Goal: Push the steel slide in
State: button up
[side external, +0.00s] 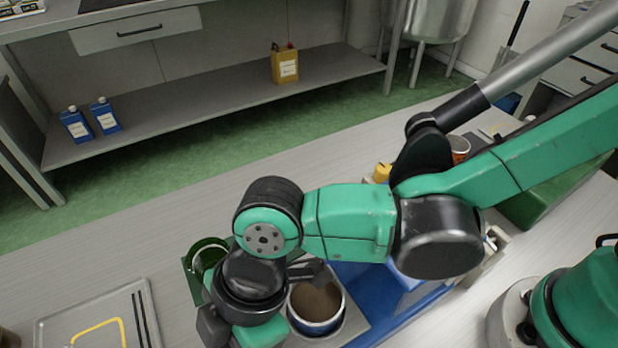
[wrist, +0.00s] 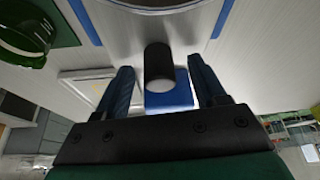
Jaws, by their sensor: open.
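The steel slide (wrist: 190,35) appears as a pale brushed metal surface between two blue strips in the wrist view. Its bare metal also shows beside the pot in the side view (side external: 352,325). A dark cylindrical knob (wrist: 158,70) with a pale end stands out toward my camera. My gripper (wrist: 160,64) is open, with one finger on each side of the knob and visible gaps between. I cannot tell whether the fingertips reach past it.
A round pot (side external: 317,308) with brown contents stands on the metal, close to my wrist. A green glass vessel (side external: 207,257) stands on the left. A tray (side external: 92,318) with a yellow item and dark rods lies farther left. A blue base (side external: 385,300) lies right of the pot.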

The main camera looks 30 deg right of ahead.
grip_shut()
dwell(1.4)
